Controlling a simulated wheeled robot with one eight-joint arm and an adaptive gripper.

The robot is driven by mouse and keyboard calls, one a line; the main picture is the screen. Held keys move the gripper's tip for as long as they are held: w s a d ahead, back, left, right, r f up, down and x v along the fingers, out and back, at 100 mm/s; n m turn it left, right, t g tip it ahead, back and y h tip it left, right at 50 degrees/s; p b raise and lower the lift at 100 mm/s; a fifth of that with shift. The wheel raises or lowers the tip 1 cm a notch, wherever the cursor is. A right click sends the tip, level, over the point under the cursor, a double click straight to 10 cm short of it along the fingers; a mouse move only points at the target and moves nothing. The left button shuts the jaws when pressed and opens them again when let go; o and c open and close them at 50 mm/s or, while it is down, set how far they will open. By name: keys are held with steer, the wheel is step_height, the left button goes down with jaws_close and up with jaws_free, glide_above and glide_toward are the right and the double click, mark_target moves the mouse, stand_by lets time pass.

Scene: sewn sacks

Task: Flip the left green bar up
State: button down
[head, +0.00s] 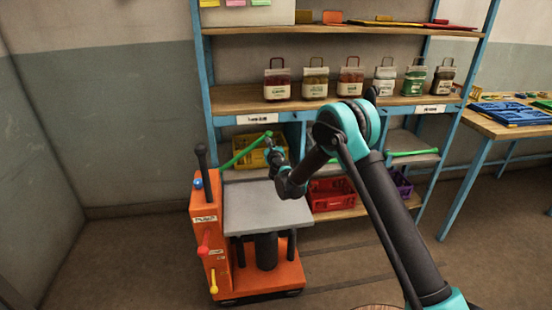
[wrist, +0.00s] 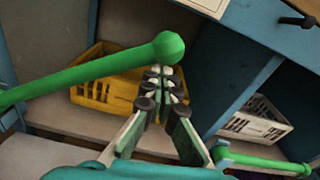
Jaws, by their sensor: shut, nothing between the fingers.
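The left green bar (head: 244,152) slants up to the right across the front of the shelf's left bay. In the wrist view the left green bar (wrist: 90,70) runs from the left edge to a rounded knob at its free end. My gripper (wrist: 161,78) is shut and empty, its fingertips just below and partly behind that knob in the picture; I cannot tell whether they touch it. In the head view my gripper (head: 269,146) is small and beside the bar's upper end. The right green bar (head: 412,153) lies nearly level at the right bay, and shows in the wrist view (wrist: 265,162).
A yellow crate (head: 250,153) stands behind the left bar; a red crate (head: 330,195) is below. An orange lift cart (head: 205,235) with a grey top (head: 265,207) stands in front of the shelf. A table (head: 500,125) is at right.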

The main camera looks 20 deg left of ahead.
steer(key=s+a+r+n, duration=0.2)
steer(key=a+r, duration=0.2)
steer(key=s+a+r+n, duration=0.2)
steer(key=s+a+r, duration=0.1)
steer(key=a+r, duration=0.1)
steer(key=s+a+r+n, duration=0.2)
steer(key=a+r, duration=0.2)
steer(key=shift+s+a, duration=0.25)
steer(key=shift+s, duration=0.1)
steer(key=shift+s+a+r, duration=0.35)
steer(key=shift+s+a, duration=0.05)
steer(key=shift+a, duration=0.3)
